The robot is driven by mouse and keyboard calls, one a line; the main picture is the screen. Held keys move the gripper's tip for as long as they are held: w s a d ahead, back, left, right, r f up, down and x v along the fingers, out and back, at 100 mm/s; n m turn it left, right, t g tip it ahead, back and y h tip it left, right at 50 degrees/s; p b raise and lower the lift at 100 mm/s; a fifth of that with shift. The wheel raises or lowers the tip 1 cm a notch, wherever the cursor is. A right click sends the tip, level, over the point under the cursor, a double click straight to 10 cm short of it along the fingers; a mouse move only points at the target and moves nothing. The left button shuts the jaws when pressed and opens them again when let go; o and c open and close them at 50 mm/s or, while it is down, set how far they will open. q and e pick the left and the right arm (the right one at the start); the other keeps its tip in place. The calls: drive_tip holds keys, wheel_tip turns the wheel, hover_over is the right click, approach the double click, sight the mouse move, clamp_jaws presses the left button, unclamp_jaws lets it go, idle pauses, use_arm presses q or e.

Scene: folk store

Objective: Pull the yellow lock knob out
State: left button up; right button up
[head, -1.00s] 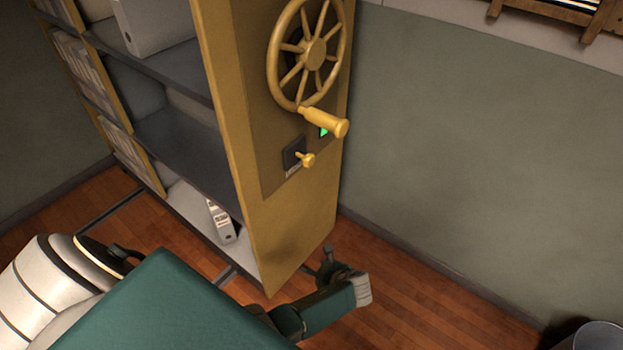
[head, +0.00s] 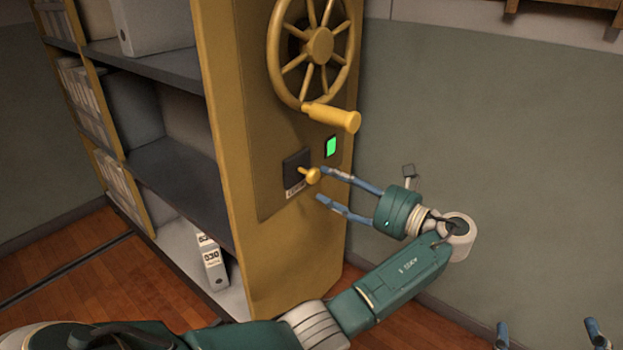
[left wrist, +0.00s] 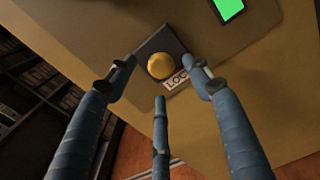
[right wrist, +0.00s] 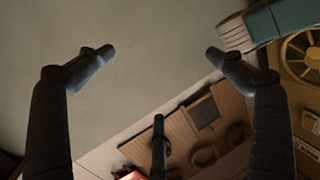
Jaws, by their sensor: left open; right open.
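The yellow lock knob (head: 312,176) sticks out from a dark square plate (head: 296,172) on the end panel of the yellow shelf unit, below the handwheel. In the left wrist view the knob (left wrist: 160,66) shows as a round yellow ball above a label reading "LOC". My left gripper (head: 320,184) is open, its blue fingers pointing at the knob from the right. In the left wrist view its fingertips (left wrist: 165,75) lie on either side of the knob; I cannot tell whether they touch it. My right gripper (right wrist: 160,55) is open and empty, facing a plain wall.
A yellow spoked handwheel (head: 318,45) with a handle (head: 333,117) is just above the knob. A green light (head: 331,147) glows beside the plate. Shelves with binders (head: 213,265) are at the left.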

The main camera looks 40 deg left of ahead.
sight(317, 177)
use_arm(q)
drive_tip(key=a, duration=0.2)
drive_tip(key=a+b, duration=0.1)
drive_tip(key=a, duration=0.3)
drive_tip(key=shift+w+f, duration=0.1)
drive_tip(key=shift+w, duration=0.15)
drive_tip(key=shift+a, duration=0.4)
use_arm(e)
wheel_tip(317, 177, up, 9)
drive_tip(key=s+t+y, duration=0.1)
drive_tip(key=t, duration=0.3)
drive_tip(key=shift+s+a+y, duration=0.15)
drive_tip(key=shift+a+y, duration=0.25)
drive_tip(key=shift+f, duration=0.1)
use_arm(q)
clamp_jaws()
